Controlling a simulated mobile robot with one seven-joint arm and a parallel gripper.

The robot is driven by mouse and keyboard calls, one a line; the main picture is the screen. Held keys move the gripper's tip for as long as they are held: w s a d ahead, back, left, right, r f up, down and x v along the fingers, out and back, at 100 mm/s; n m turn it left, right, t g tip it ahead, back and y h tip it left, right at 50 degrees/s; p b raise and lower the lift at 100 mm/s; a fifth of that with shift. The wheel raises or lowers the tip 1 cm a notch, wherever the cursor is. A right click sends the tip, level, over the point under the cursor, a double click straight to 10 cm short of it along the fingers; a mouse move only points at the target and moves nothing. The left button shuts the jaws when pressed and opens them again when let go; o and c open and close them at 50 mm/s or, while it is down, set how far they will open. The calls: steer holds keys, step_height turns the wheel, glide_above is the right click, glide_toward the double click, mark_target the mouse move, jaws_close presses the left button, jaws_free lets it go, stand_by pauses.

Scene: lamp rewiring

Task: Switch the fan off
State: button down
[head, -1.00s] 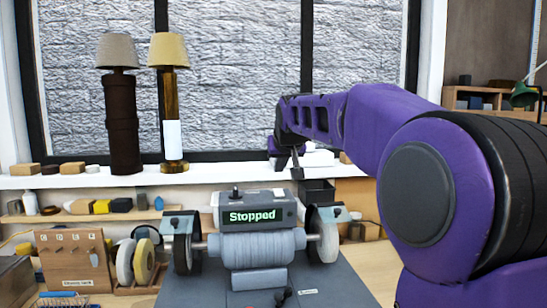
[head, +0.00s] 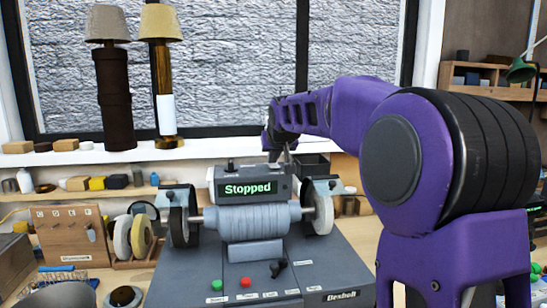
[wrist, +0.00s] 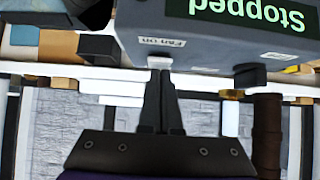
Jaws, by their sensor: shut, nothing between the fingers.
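The fan switch shows in the wrist view as a small pale toggle (wrist: 159,62) on the edge of the grey control box, beside a label that seems to read "Fan on". The grey control box (head: 279,171) has a green display reading "Stopped" and sits atop the bench grinder (head: 254,220). My gripper (wrist: 160,76) is shut and empty. Its fingertips overlap the toggle's lower edge in the wrist view; I cannot tell if they touch. In the head view my gripper (head: 287,153) is at the box's upper right corner, and the toggle cannot be made out.
A black knob (head: 231,165) stands on the box's top left. Grinding wheels (head: 319,207) flank the grinder. A green button (head: 216,286), a red button (head: 246,282) and a black lever (head: 277,268) are on the base. Two lamps (head: 161,75) stand on the sill behind.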

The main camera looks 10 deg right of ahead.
steer(key=shift+w+r+p, duration=0.2)
steer(key=shift+w+p, duration=0.55)
